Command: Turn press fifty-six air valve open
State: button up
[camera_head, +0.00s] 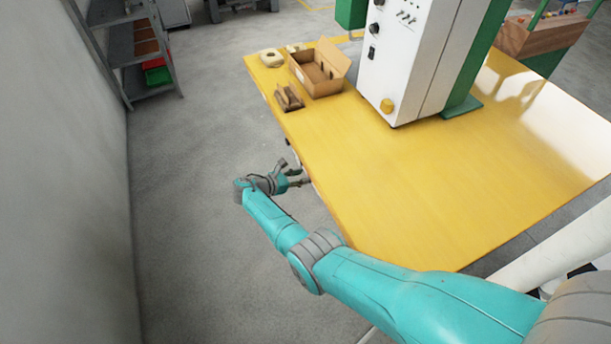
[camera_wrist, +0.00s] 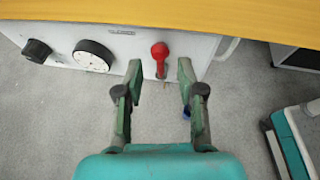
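The air valve has a red handle (camera_wrist: 160,52) on the pale panel (camera_wrist: 205,50) under the yellow table edge in the wrist view. Its round red end is at the top and a narrow red part points down in the picture. My gripper (camera_wrist: 160,72) is open, with one green finger on each side of the handle's lower part and a gap on both sides. I cannot tell how far the fingertips are from the panel. In the head view my gripper (camera_head: 297,172) is beside the table's left edge, and the valve is hidden there.
A black knob (camera_wrist: 37,50) and a white-faced dial (camera_wrist: 93,55) sit left of the valve. The yellow table (camera_head: 440,170) carries a white machine (camera_head: 410,60), a cardboard box (camera_head: 318,72) and a tape roll (camera_head: 271,57). The floor (camera_head: 190,190) left of the table is clear.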

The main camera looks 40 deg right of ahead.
jog(key=shift+x, duration=1.35)
grip_shut()
jog(key=shift+s, duration=0.2)
jog(key=shift+s+a+f+m+t+h, duration=0.2)
jog(key=shift+s+f+m+t+h, duration=0.35)
jog(key=shift+m, duration=0.9)
jog(key=shift+s+a+f+m+t+h, duration=0.15)
jog(key=shift+s+f+m+t+h, duration=0.4)
jog(key=shift+m, duration=0.95)
jog(key=shift+s+a+f+m+t+h, duration=0.25)
jog(key=shift+s+m+t+h, duration=0.5)
jog(key=shift+m, duration=0.7)
jog(key=shift+w, duration=0.1)
